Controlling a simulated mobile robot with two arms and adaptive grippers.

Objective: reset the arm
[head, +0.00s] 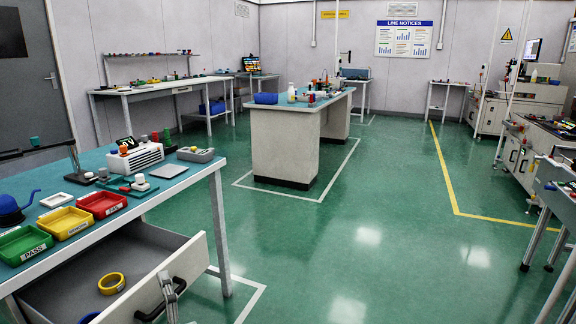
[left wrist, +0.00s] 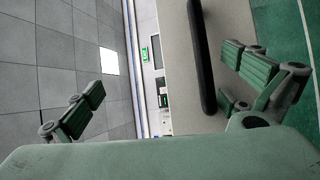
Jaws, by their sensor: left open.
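My left gripper (head: 170,287) is in front of the open drawer (head: 193,262) of the near-left workbench, close to the drawer's dark handle. In the left wrist view my left gripper (left wrist: 165,75) is open, its finger pads wide apart. The black handle (left wrist: 202,55) shows between them in that picture, closer to the right-hand pads; I cannot tell whether they touch. Nothing is seen gripped. The rest of my left arm is out of the head view. My right gripper is in neither view.
The workbench (head: 192,172) carries green, yellow and red trays (head: 103,204) and a white device (head: 136,159). A yellow ring (head: 111,284) lies in the drawer. An island bench (head: 284,143) stands beyond. Green floor (head: 330,240) is clear between benches.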

